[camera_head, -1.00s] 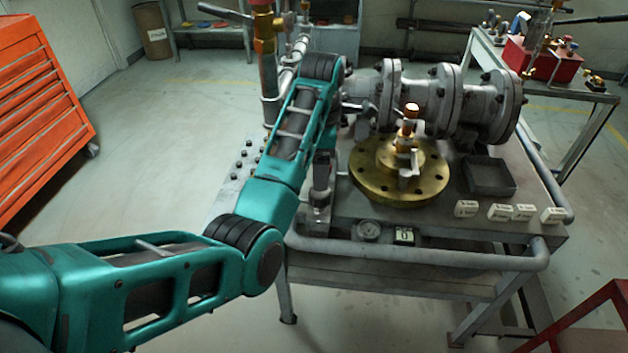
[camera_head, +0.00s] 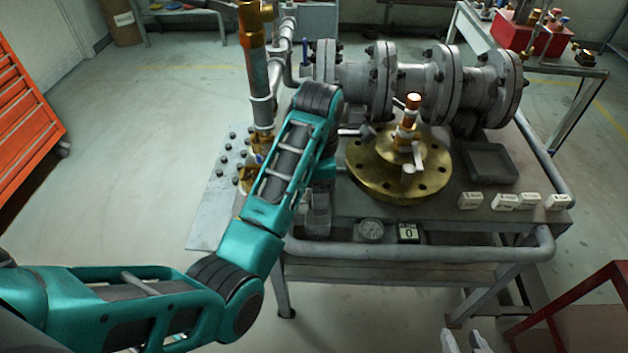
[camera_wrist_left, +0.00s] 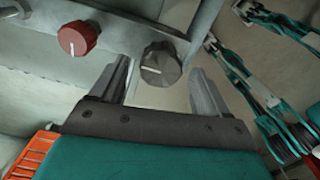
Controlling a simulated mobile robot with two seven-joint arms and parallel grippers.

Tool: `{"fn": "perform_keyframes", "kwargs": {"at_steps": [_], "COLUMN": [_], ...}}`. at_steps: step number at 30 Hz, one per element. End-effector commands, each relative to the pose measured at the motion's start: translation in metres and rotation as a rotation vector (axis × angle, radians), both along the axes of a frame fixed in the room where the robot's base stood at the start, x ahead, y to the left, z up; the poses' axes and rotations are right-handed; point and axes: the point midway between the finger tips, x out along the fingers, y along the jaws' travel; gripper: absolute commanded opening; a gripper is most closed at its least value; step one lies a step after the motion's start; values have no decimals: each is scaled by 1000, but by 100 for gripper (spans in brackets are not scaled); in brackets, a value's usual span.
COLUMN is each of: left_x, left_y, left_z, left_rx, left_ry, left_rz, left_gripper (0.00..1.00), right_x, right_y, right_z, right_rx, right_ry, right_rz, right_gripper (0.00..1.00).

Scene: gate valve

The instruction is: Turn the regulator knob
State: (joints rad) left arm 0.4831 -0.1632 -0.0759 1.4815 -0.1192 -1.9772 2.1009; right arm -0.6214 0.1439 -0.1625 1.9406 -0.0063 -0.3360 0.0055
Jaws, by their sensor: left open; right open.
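In the left wrist view, a dark grey knob (camera_wrist_left: 160,63) with a white pointer line sits on a grey bar. A red knob (camera_wrist_left: 77,38) with a white line is on the same bar to its left. Neither is labelled as the regulator knob. My left gripper (camera_wrist_left: 160,78) is open, with one finger on each side of the dark knob in the picture; contact cannot be told. In the head view, the left gripper is not clearly seen behind my arm. My right gripper (camera_head: 465,342) is open and empty at the bottom edge, its two pale fingertips just showing.
A workbench holds a brass flange (camera_head: 374,170), grey flanged pipe (camera_head: 362,88), dark tray (camera_head: 491,162) and white label blocks (camera_head: 470,200). A rail (camera_head: 430,249) runs along its front. A red frame (camera_head: 570,310) stands at lower right. Left floor is open.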

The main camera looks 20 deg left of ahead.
Motion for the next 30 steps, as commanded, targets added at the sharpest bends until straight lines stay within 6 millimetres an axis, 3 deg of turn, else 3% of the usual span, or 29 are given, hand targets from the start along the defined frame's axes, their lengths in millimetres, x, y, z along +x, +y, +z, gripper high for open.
{"fn": "perform_keyframes", "kwargs": {"at_steps": [15,30], "left_x": [-5,-5], "left_y": [-5,-5], "left_z": [-5,-5], "left_rx": [-2,-1], "left_ry": [-1,0], "left_rz": [3,3], "left_gripper": [76,29], "right_x": [-2,-2], "right_y": [0,0], "right_z": [-1,-1], "right_rx": [1,1], "right_ry": [4,4], "right_rz": [0,0], "right_gripper": [43,43]}}
